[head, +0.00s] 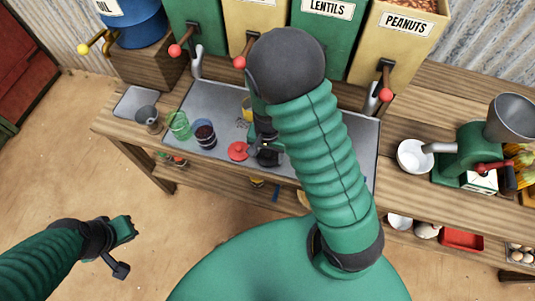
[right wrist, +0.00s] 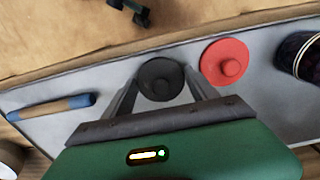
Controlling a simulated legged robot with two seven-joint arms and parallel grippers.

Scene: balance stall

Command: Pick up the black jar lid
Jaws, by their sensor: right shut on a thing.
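The black jar lid (right wrist: 161,79), round with a knob on top, is between the two fingers of my right gripper (right wrist: 158,92) in the right wrist view. The fingers are shut on its sides, over the grey metal tray (right wrist: 60,88). In the head view the lid (head: 268,158) shows partly below my right gripper (head: 266,147), and my own arm hides much around it. I cannot tell whether the lid touches the tray. My left gripper (head: 124,247) is open and empty, away from the bench over the floor at the lower left.
A red lid (right wrist: 226,62) lies right beside the black one. A jar with dark contents (head: 205,135) and a green glass (head: 179,124) stand on the tray's left part. A blue-ended wooden tool (right wrist: 52,107) lies on the tray. Dispensers with red-knobbed levers line the back.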

